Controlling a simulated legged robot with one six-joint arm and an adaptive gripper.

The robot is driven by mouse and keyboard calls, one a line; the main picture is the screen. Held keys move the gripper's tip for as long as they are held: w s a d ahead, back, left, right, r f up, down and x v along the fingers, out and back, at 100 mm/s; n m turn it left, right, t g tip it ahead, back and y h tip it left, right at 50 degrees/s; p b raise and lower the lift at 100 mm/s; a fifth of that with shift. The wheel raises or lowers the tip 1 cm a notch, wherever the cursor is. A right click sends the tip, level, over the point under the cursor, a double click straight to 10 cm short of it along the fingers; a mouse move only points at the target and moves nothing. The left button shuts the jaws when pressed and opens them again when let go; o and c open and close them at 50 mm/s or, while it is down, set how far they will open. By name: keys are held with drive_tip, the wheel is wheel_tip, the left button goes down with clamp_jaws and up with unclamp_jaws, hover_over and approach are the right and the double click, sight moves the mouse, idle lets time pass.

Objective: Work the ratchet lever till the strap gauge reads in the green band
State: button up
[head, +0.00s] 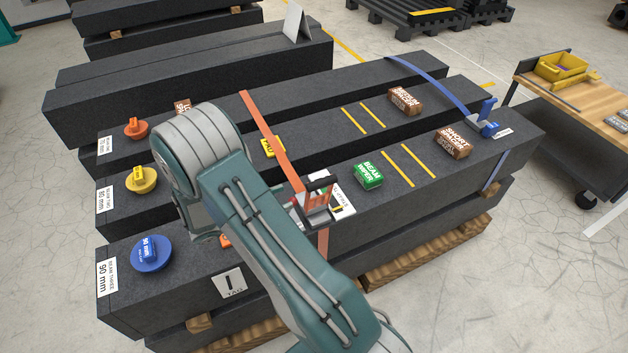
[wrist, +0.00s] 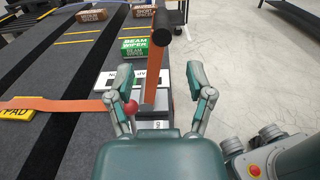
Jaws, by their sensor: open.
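The orange ratchet lever (wrist: 153,75) with its black grip (wrist: 160,24) stands up between the fingers of my gripper (wrist: 165,98) in the wrist view. My gripper is open, with a finger on each side of the lever and no clear hold on it. A red ball (wrist: 131,108) shows beside the left finger. The orange strap (wrist: 65,104) runs left from there; in the head view the strap (head: 270,135) crosses the dark granite beams to the ratchet (head: 318,208). A white card (head: 343,198) lies beside the ratchet. I cannot make out a gauge reading. My arm hides my gripper in the head view.
A green beam wiper block (head: 368,176) lies right of the ratchet. Brown spacers (head: 453,143) and a blue strap with its blue buckle (head: 485,122) are farther right. Round blue (head: 151,253), yellow (head: 141,179) and orange (head: 136,128) knobs sit at the beams' left ends.

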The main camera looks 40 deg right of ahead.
sight(309, 189)
drive_tip(key=x, duration=1)
drive_tip(key=shift+s, duration=0.15)
drive_tip(key=shift+a, duration=0.1)
drive_tip(key=shift+a, duration=0.1)
clamp_jaws()
